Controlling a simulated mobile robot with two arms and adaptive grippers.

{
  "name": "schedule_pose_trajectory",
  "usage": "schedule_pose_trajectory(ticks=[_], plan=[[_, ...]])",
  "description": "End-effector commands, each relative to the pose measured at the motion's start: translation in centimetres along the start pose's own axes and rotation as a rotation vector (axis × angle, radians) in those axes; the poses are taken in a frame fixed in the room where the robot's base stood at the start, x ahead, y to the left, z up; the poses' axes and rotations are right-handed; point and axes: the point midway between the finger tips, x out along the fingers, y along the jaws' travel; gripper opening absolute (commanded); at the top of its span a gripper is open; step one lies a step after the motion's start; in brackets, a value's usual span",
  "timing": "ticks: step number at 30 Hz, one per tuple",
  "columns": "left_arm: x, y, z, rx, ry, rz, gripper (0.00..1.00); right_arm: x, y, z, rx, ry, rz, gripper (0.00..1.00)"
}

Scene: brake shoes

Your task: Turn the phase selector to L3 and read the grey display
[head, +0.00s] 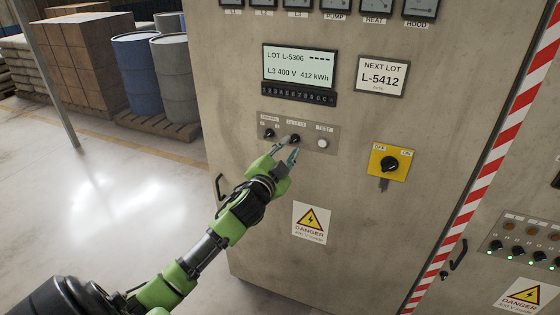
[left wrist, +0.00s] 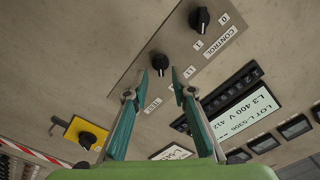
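The grey display (head: 299,65) on the cabinet reads "LOT L-5306" with dashes, and below it "L3 400 V 412 kWh"; it also shows rotated in the left wrist view (left wrist: 250,118). The phase selector (head: 294,138) is a small black knob in the middle of the control plate. In the left wrist view the selector (left wrist: 160,63) stands just beyond and between my fingertips. My left gripper (head: 285,152) is open in front of it, its teal fingers (left wrist: 159,80) apart with nothing held. I cannot tell the knob's pointing direction. My right gripper is not in view.
A control knob (head: 269,133) is left of the selector and a white test button (head: 322,143) right of it. A yellow OFF/ON switch (head: 388,163) lies further right. A danger sign (head: 311,223) is below. Blue and grey drums (head: 137,75) stand behind left.

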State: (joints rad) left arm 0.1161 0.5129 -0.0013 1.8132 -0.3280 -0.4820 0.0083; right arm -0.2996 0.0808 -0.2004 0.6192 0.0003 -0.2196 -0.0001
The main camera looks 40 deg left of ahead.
Motion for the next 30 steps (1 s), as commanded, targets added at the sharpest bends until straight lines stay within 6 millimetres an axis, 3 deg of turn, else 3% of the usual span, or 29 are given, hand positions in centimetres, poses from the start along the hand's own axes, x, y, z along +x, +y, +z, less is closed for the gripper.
schedule_pose_trajectory(ticks=[6, 12, 18, 30], plan=[[-4.8, 0.2, 0.1, 0.001, -0.001, 0.002, 0.24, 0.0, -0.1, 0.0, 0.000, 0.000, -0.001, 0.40], [-7.8, 0.1, 0.1, 0.001, 0.000, 0.001, 0.24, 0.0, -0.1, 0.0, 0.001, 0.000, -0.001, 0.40], [-8.9, 0.1, 0.1, 0.001, -0.001, 0.001, 0.24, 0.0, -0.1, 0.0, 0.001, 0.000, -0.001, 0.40], [-8.9, 0.0, 0.0, 0.001, 0.000, 0.000, 0.24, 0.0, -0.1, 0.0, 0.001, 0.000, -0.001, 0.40]])
